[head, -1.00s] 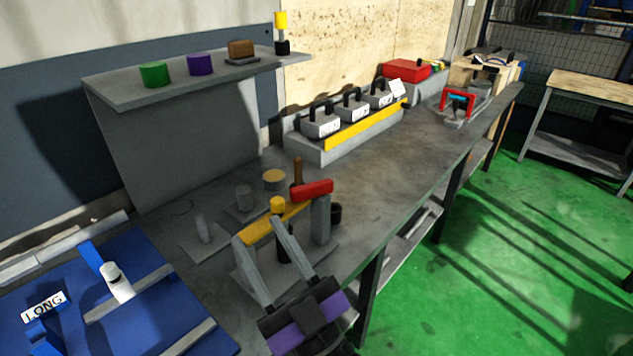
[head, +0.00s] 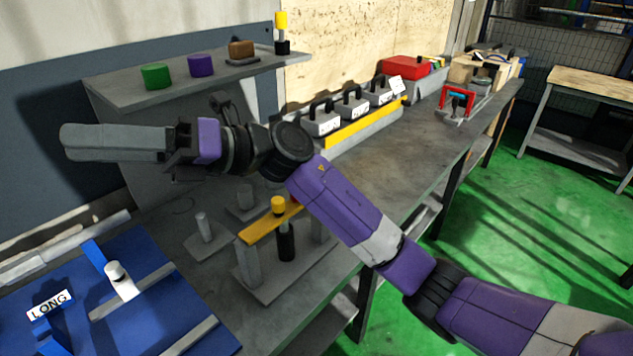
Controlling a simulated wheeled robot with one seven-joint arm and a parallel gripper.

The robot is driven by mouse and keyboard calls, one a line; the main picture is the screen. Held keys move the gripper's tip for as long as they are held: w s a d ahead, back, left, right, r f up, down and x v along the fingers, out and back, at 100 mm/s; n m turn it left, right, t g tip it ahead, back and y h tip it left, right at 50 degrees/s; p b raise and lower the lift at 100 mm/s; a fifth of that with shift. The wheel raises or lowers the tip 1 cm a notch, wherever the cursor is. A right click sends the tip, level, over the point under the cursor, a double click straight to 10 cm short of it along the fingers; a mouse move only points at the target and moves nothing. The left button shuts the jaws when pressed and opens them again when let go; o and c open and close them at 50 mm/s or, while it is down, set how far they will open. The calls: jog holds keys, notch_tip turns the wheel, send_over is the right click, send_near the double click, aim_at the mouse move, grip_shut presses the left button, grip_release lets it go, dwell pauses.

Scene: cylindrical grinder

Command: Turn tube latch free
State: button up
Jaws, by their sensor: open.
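A small stand on the bench holds an upright black tube (head: 286,243) with a yellow cap (head: 278,205). A flat yellow bar (head: 262,226) reaches from the left grey post (head: 247,266) past the tube at cap height. I take this bar to be the tube latch, but cannot be sure. Its right end, the right post's top and most of a red block there are hidden behind my arm. My gripper (head: 70,142) is up at the left, pointing left in front of the shelf panel, well apart from the stand. Its fingers overlap from this side; they look empty.
A shelf (head: 120,98) with coloured pieces stands close behind my gripper. A blue fixture (head: 70,275) marked LONG lies at lower left. Labelled grey weights (head: 352,108) stand along the bench's back. Small grey posts (head: 203,228) stand left of the stand. The bench right of the weights is fairly clear.

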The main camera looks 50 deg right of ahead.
jog(key=w+d+f+n+g+h, duration=0.1)
jog(key=w+d+f+n+h, duration=0.15)
jog(key=d+f+h, duration=0.35)
jog(key=w+d+f+n+h, duration=0.2)
jog(key=w+d+f+h, duration=0.2)
jog(key=d+f+h, duration=0.15)
jog(key=s+d+f+g+h, duration=0.1)
jog(key=d+f+h, duration=0.1)
jog(key=d, duration=0.6)
jog(key=s+d+f+n+g+h, duration=0.1)
jog(key=d+h, duration=0.3)
jog(key=d, duration=0.5)
jog(key=s+d+f+g+h, duration=0.2)
jog(key=d+f+h, duration=0.2)
jog(key=d, duration=0.4)
jog(key=shift+s+d+p, duration=0.3)
jog(key=shift+d+p, duration=0.05)
jog(key=shift+n, duration=0.25)
jog(key=shift+a+f+p, duration=0.1)
jog(key=shift+f+p, duration=0.5)
jog(key=shift+f, duration=3.3)
grip_shut()
